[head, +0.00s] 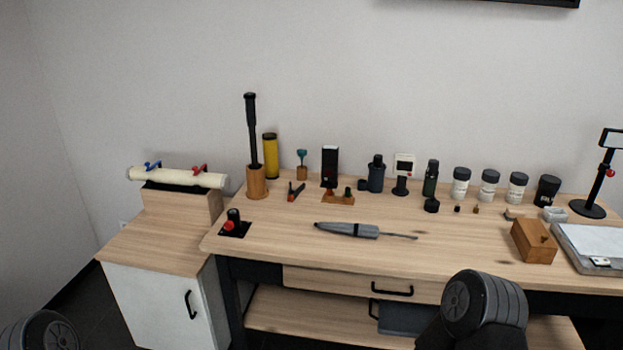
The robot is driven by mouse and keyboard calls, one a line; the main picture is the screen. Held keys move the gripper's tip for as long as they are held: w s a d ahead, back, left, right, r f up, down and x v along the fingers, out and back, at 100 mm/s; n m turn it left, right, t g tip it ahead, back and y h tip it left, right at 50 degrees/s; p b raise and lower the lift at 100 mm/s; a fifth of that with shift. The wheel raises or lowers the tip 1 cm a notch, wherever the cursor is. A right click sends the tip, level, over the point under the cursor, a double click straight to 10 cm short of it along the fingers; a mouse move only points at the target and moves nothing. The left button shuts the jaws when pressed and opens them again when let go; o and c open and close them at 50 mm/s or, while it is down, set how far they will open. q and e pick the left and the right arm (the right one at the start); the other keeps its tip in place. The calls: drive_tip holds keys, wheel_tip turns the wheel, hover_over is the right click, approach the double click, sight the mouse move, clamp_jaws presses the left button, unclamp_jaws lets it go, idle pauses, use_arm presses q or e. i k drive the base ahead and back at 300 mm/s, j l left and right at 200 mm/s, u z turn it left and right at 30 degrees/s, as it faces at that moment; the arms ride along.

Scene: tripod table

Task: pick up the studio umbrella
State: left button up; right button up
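A slim grey folded thing with a thin dark shaft, which looks like the studio umbrella (348,229), lies flat on the wooden worktable (300,252). It lies near the front edge, left of the middle, with its shaft pointing right. Nothing touches it from above. Only rounded grey parts of my arms show at the bottom left and bottom right. Neither of my grippers shows in the head view, so I cannot see whether they are open or shut.
A black pole stands in a wooden holder (256,182) behind, left. A red-and-black piece (235,225) sits left of the umbrella. Several bottles and jars line the back. A wooden box (534,240) is at right. The tabletop around the umbrella is mostly clear.

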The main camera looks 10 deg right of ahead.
sight(365, 231)
drive_tip(key=z, duration=1.65)
drive_tip(key=i+z, duration=0.25)
drive_tip(key=i+j, duration=0.25)
drive_tip(key=i, duration=0.2)
